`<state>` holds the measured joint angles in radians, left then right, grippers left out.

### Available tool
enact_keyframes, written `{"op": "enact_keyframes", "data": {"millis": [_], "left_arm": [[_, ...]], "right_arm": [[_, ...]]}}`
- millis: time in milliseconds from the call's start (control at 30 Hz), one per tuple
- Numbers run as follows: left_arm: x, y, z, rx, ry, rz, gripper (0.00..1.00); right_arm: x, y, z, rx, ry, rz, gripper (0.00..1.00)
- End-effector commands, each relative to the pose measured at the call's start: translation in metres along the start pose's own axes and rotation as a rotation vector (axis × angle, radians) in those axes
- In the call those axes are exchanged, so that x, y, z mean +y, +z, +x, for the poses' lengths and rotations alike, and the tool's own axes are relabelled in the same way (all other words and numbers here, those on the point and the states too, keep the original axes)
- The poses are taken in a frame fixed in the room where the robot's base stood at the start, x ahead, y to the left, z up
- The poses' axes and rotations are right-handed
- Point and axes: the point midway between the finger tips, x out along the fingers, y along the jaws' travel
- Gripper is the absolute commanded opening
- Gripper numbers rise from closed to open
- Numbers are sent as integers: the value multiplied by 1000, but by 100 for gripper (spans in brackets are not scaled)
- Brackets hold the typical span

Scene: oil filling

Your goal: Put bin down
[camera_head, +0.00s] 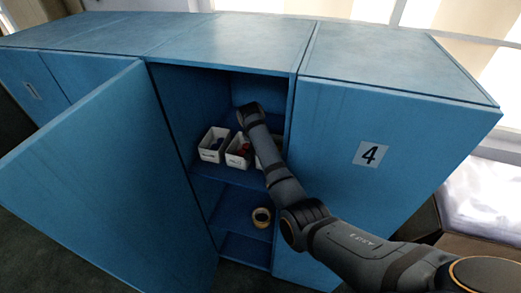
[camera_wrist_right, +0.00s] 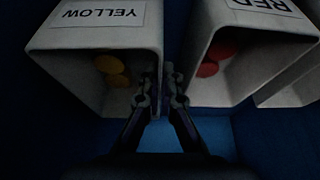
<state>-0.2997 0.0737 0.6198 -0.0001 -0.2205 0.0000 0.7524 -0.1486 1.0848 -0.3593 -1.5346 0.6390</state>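The yellow-labelled bin (camera_wrist_right: 103,50) is white with a few yellow round pieces inside, upside down in the right wrist view. My right gripper (camera_wrist_right: 160,90) straddles its side wall, one finger inside and one outside, with the fingers closed onto the wall. In the head view a white bin (camera_head: 267,152), mostly hidden by my right arm, stands at the right of the row in the open cabinet. Whether it rests fully on the shelf (camera_head: 235,174) is not clear. My left gripper is not in view.
The red-labelled bin (camera_wrist_right: 240,50) is close beside the outer finger. Another white bin (camera_head: 213,144) stands at the left of the row. A tape roll (camera_head: 261,217) lies below. The open door (camera_head: 110,185) and the cabinet front marked 4 (camera_head: 330,130) flank the opening.

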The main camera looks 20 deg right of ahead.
Motion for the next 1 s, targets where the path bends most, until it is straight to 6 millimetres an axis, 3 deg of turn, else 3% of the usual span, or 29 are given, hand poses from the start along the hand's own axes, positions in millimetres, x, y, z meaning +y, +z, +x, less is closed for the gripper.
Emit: {"op": "enact_keyframes", "data": {"millis": [133,467,600,867,1000], "left_arm": [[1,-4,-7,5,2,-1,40],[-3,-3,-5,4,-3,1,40],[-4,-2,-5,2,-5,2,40],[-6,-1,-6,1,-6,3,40],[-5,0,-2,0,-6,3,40]], "right_arm": [[0,6,15,0,1,-1,0],[0,8,19,2,-1,0,0],[0,8,19,1,-1,0,15],[0,7,18,1,-1,0,15],[-1,6,4,4,-3,0,15]]}}
